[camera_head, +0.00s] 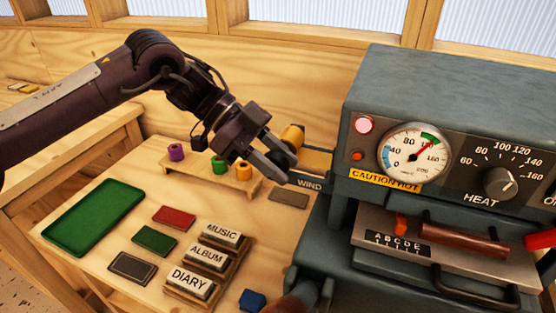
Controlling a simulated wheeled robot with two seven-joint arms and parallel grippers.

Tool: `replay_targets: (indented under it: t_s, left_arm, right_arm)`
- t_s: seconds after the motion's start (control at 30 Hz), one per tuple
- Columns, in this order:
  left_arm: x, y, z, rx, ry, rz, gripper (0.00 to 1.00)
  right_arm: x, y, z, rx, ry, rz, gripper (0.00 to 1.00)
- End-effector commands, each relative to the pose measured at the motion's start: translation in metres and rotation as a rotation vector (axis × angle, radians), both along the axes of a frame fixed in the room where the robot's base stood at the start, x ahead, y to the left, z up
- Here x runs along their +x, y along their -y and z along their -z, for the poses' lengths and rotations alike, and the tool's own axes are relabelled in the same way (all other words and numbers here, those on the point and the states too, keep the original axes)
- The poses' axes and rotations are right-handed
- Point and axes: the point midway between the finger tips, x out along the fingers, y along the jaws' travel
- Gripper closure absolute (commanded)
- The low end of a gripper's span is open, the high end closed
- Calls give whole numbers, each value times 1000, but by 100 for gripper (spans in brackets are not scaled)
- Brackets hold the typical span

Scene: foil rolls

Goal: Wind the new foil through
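A gold foil roll (293,136) sits at the left side of the grey hot-foil machine (440,85), above the label WIND (309,184). My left gripper (287,172) reaches in from the upper left, with its fingers at a dark round part (283,154) just below the gold roll. The fingers overlap this part, so whether they grip it is unclear. Purple (176,152), green (219,165) and orange (243,171) rolls stand on a small wooden rack (205,178).
A green tray (93,216) lies at the table's left. Red (174,217), green (154,240) and dark (131,268) cards lie beside blocks marked MUSIC, ALBUM and DIARY (190,283). A blue item (252,300) is at the front. The gauge (413,152) reads near its green band.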

Motion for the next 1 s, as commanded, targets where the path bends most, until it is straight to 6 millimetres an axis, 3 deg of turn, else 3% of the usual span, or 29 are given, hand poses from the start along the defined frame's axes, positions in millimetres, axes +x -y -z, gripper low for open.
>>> replay_targets:
  t_s: [0.37,0.8,1.0]
  left_arm:
    - [1,-2,-1,1,0,-1,56]
    - [18,-52,-39,2,1,-2,56]
    - [20,-61,-45,1,-1,-1,56]
  right_arm:
    - [0,0,1,0,0,0,56]
    - [0,0,3,0,0,-1,56]
    - [0,0,2,0,0,-1,56]
